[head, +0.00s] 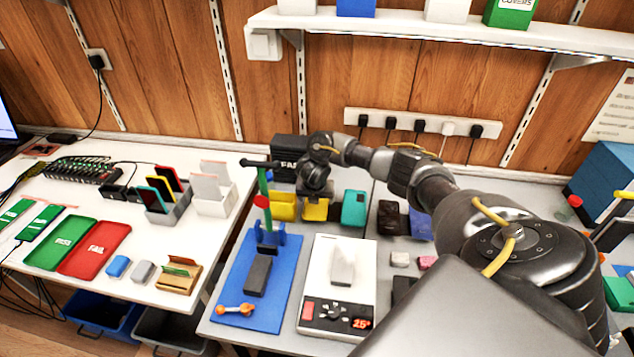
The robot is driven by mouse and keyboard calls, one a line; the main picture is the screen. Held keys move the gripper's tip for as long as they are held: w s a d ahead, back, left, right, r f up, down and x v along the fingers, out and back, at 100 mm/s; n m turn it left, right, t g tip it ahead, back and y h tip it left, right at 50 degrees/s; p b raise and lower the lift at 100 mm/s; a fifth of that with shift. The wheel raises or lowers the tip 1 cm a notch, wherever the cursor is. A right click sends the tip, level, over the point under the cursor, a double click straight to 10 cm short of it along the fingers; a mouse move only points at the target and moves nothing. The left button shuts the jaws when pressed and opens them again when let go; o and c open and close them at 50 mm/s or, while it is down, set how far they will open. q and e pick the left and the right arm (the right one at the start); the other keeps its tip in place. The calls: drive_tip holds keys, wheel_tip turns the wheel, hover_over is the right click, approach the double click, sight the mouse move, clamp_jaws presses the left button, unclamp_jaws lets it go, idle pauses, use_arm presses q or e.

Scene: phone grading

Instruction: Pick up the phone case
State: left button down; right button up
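Several phone-case-like items stand in a row at the back of the grey table: a yellow one (283,206), a second yellow one (315,209), a teal one (354,208), a dark one (388,217) and a blue one (420,224). I cannot tell which is the task's phone case. My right arm reaches in from the right, and my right gripper (314,185) is just above the second yellow item. Its fingers are mostly hidden, so contact and opening are unclear. My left gripper is out of view.
A blue mat (228,292) holds a dark block and a green stand with a black top (264,190). A white heating device (318,262) stands beside it. Green (62,243) and red (96,249) trays lie on the white left table. A shelf (450,30) runs above.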

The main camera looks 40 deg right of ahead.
drive_tip(key=c, duration=0.7)
drive_tip(key=shift+r, duration=0.15)
